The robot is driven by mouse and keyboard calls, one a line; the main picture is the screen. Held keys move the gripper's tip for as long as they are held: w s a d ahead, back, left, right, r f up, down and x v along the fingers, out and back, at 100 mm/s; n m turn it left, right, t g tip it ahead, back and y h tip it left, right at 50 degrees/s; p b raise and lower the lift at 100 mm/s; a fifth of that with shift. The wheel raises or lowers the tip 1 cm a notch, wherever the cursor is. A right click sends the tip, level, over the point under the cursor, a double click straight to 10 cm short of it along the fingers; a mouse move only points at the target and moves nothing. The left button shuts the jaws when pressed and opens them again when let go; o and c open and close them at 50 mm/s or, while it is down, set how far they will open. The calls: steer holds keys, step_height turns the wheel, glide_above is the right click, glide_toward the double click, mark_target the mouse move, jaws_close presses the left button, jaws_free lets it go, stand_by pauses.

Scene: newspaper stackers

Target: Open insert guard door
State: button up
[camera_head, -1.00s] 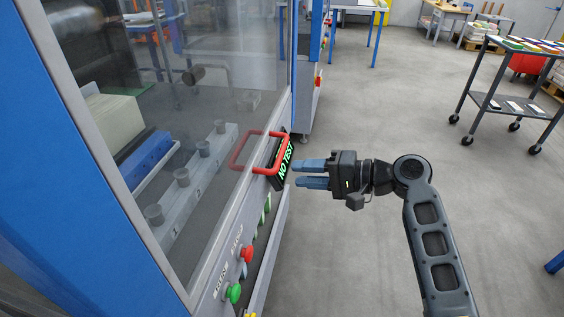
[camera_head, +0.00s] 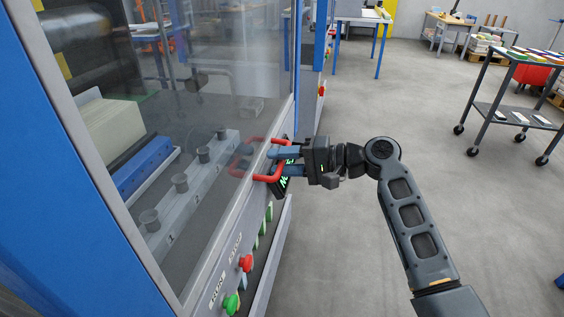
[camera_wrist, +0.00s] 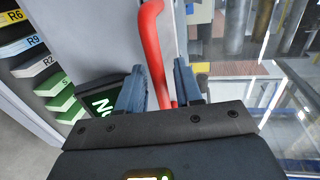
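The guard door (camera_head: 215,95) is a large clear panel in a grey frame on the blue machine at left, and it looks closed. Its red bar handle (camera_head: 268,178) stands out from the lower right edge of the door, with its reflection in the panel. My gripper (camera_head: 281,162) is at the handle, with its blue fingers one above the other. In the wrist view the red handle (camera_wrist: 153,45) passes between my two fingers (camera_wrist: 160,88). The fingers are apart, with a visible gap beside the bar. Whether either finger touches the handle is unclear.
A dark sign with green lettering (camera_wrist: 104,104) is close to my fingers. Red (camera_head: 246,263) and green (camera_head: 231,303) buttons sit on the panel below. The floor to the right is open, with a cart (camera_head: 505,115) farther off.

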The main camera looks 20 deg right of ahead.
steer(key=shift+a, duration=0.1)
steer(key=shift+c, duration=0.2)
jaws_close()
